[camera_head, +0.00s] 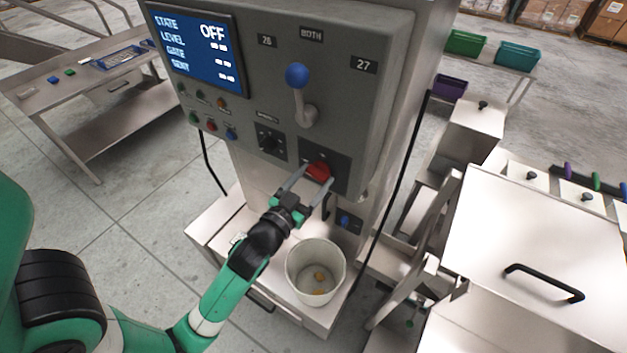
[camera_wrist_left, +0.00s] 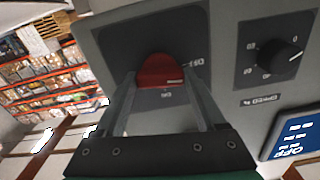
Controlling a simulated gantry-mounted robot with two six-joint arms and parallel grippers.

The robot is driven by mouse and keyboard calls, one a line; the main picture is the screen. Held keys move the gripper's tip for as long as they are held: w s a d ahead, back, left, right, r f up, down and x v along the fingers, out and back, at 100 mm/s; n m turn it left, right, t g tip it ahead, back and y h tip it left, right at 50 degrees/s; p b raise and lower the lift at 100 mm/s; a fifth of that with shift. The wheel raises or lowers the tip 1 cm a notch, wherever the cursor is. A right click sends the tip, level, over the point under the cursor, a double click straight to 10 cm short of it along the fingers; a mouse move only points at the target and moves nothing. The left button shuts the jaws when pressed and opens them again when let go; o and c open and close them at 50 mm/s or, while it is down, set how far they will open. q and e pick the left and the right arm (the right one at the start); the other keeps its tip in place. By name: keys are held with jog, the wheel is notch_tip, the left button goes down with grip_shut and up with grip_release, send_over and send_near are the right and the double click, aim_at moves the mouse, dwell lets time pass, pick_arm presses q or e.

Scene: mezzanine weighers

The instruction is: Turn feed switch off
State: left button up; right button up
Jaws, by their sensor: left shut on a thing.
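The feed switch is a red rotary knob (camera_head: 318,171) on a dark plate at the lower right of the grey control panel (camera_head: 345,100). It also shows as a red knob (camera_wrist_left: 159,71) in the left wrist view, with small white markings beside and below it. My left gripper (camera_head: 305,178) reaches up to the panel, and its two fingers are shut on the red knob, one on each side. The display (camera_head: 199,52) at the panel's upper left reads STATE OFF. My right gripper is not in view.
A lever with a blue ball (camera_head: 297,75) stands above the knob, and a black speed dial (camera_head: 270,141) sits to its left. A white bucket (camera_head: 315,272) with a few small pieces stands below my left gripper. A steel bin with a black handle (camera_head: 543,283) stands at right.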

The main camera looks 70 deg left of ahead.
pick_arm(q)
jog(key=shift+n, duration=0.6)
jog(key=o, duration=1.3)
jog(key=shift+s, duration=0.1)
jog(key=v, duration=1.1)
jog(key=shift+s+d+p, duration=0.2)
jog(key=shift+p, duration=0.1)
